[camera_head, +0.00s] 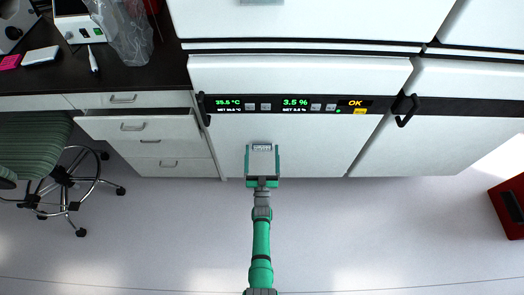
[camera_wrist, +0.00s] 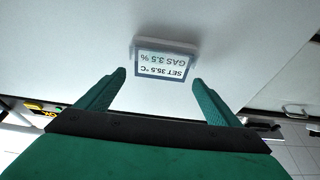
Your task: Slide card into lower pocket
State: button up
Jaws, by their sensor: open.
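The card (camera_wrist: 162,66), printed "SET 35.5 °C" and "GAS 3.5 %", appears upside down in the wrist view. Its one edge meets a small pale pocket (camera_wrist: 166,44) on the white door, and it appears to sit in it. How deep it goes is hard to tell. My gripper (camera_wrist: 160,76) is open, with one green finger on each side of the card and a visible gap to both. In the head view the card (camera_head: 262,147) shows small between the fingers, low on the white door.
The white incubator door (camera_head: 320,145) has a black display strip (camera_head: 290,104) above my gripper, with a black handle (camera_head: 204,110) at its left. A drawer unit (camera_head: 150,140) and a green stool (camera_head: 35,145) stand left. A red box (camera_head: 510,205) is far right.

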jog(key=v, duration=1)
dwell(0.7)
jog(key=s+d+r+n+g, duration=0.1)
jog(key=s+r+g, duration=0.15)
jog(key=s, duration=0.85)
jog(key=s+d+r+g, duration=0.1)
jog(key=s+r, duration=0.2)
jog(key=s, duration=0.7)
jog(key=s+a+r+m+g, duration=0.1)
jog(key=s+a+r+g, duration=0.1)
jog(key=s+r, duration=1.2)
notch_tip(320, 180, up, 4)
jog(key=shift+f+g, duration=0.25)
jog(key=shift+g, duration=0.3)
jog(key=shift+s, duration=0.1)
